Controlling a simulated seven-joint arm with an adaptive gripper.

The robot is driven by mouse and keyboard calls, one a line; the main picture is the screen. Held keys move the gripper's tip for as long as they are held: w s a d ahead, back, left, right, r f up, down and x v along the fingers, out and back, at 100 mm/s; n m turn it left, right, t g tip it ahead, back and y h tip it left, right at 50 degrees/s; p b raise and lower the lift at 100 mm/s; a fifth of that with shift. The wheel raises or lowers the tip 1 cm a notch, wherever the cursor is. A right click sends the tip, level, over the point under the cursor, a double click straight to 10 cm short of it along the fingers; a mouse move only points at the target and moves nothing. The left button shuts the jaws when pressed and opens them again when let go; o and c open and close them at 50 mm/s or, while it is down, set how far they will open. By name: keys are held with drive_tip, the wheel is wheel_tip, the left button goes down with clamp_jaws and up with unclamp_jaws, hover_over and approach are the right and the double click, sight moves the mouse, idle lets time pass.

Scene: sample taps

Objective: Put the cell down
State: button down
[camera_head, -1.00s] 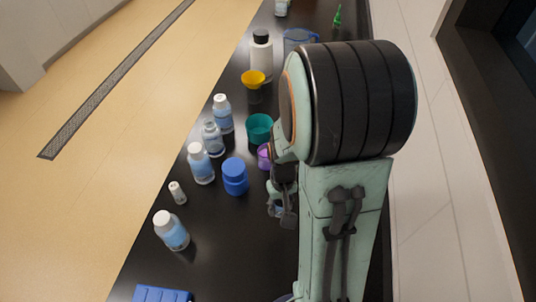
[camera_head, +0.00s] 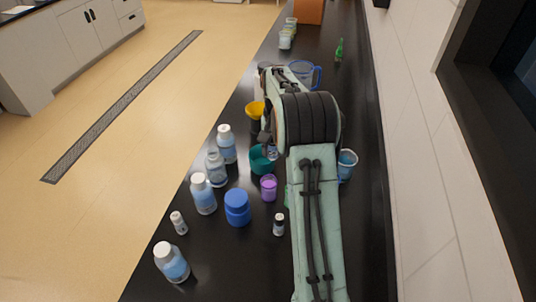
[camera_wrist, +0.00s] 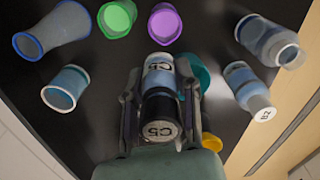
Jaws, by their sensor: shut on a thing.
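My gripper (camera_wrist: 160,100) is shut on a small clear cell (camera_wrist: 159,67) with a black cap and a C5 label. In the wrist view the cap points toward the camera, and the black bench top shows around it. In the head view my gripper (camera_head: 269,146) is partly hidden by my arm, next to the teal cup (camera_head: 262,161); a pale bit of the held cell (camera_head: 272,153) shows there. I cannot tell how high the cell is above the bench.
A purple cup (camera_head: 268,189), a blue jar (camera_head: 237,208) and a black-capped vial (camera_head: 278,224) stand nearer. Several blue-liquid bottles (camera_head: 204,196) line the left side. A yellow cup (camera_head: 254,111) is beyond; a beaker (camera_head: 346,166) stands right of my arm. Bare bench lies at the front.

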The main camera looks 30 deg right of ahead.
drive_tip(key=shift+w+d+f, duration=0.55)
drive_tip(key=shift+w+f, duration=0.55)
drive_tip(key=shift+f, duration=0.55)
drive_tip(key=shift+w+d+f, duration=0.5)
drive_tip(key=shift+w+f, duration=0.6)
drive_tip(key=shift+f, duration=0.55)
drive_tip(key=shift+w+d+f, duration=0.55)
drive_tip(key=shift+w+f, duration=0.55)
drive_tip(key=shift+f, duration=0.55)
drive_tip(key=shift+f, duration=0.15)
drive_tip(key=c, duration=0.8)
unclamp_jaws()
